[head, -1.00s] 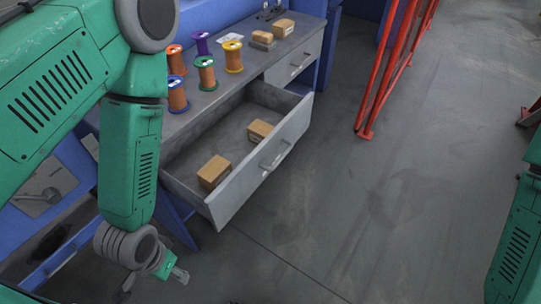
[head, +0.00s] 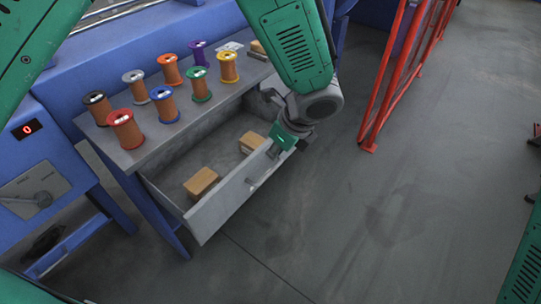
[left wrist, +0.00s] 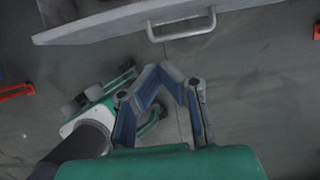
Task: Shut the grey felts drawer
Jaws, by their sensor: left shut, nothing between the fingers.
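The grey drawer (head: 222,207) stands pulled out from under the grey bench top (head: 137,152), with two small brown boxes inside. Its front panel and bar handle also show along the top of the left wrist view, the handle (left wrist: 181,34) at top centre. My left gripper (head: 271,153) is at the drawer front, near the handle, and partly covers the far part of the drawer. In the left wrist view its blue-padded fingers (left wrist: 170,73) are shut and empty, just short of the handle with a visible gap.
Several wire spools stand on the bench, among them a red one (head: 126,130). One brown box (head: 201,183) lies in the drawer's near part, another (head: 251,142) farther back. A red metal frame (head: 398,75) stands at the right. The floor before the drawer is clear.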

